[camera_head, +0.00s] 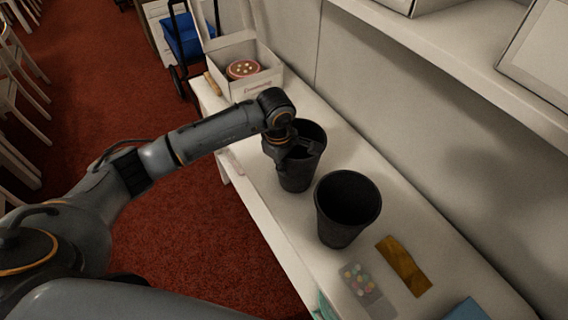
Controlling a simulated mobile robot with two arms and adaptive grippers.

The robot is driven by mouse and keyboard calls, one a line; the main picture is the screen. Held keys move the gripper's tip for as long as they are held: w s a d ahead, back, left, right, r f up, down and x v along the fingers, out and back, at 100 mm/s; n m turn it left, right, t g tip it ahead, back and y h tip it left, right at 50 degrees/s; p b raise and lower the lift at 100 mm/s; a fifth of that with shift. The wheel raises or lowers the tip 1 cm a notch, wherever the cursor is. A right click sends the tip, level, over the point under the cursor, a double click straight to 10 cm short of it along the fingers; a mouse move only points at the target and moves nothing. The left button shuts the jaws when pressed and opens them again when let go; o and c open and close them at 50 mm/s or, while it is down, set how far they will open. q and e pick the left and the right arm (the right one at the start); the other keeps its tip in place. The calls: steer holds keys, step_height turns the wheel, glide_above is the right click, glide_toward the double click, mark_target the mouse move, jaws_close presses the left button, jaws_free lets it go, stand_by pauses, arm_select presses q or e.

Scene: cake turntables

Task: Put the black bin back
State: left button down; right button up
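Two black bins stand upright on the white table. The nearer black bin (346,212) is open at the top and looks empty. The farther black bin (297,174) stands just behind and to its left. My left gripper (296,150) is at the near left side of the farther bin's rim, pointing down toward it. The fingers are dark against the dark bin, so I cannot tell whether they grip the rim. My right gripper is not in view.
A white box (243,62) with a round decorated cake (243,69) stands at the table's far end. A brown strip (404,264) and a tray of coloured pieces (361,280) lie near the closer bin. A shelf (470,62) overhangs the right. A blue-loaded trolley (184,36) stands beyond.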

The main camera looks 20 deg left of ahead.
arm_select(q)
steer(key=shift+f, duration=0.25)
steer(key=c, duration=1.5)
jaws_free()
steer(key=shift+r, duration=0.25)
steer(key=r+b, duration=0.1)
steer(key=r, duration=0.3)
steer(key=s+r+b, duration=0.1)
steer(key=r, duration=0.2)
steer(key=r+b, duration=0.1)
steer(key=r, duration=0.3)
steer(key=shift+s+a+r+b, duration=0.25)
steer(key=shift+r+b, duration=0.1)
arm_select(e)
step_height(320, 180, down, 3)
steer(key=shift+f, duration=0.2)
arm_select(q)
steer(key=shift+d, duration=0.1)
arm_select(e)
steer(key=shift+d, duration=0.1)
